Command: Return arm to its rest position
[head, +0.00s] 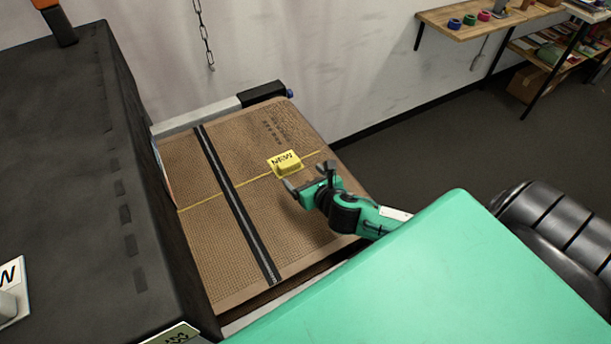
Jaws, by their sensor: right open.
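My right arm comes in from the lower right, with green and black links. My right gripper (308,179) is open, its fingers apart, over the brown textured board (210,240). It is just to the lower right of a yellow block (286,163) marked "NEW", which sits on the board by a thin yellow line. Nothing shows between the fingers. I cannot tell how high the gripper is above the board. My left gripper does not show.
A large dark block (60,150) stands left of the board, with a white "NEW" label (12,290) at its left edge. A chain (204,35) hangs at the back wall. A black padded seat (560,235) is at the right. A wooden shelf (470,22) with tape rolls stands behind.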

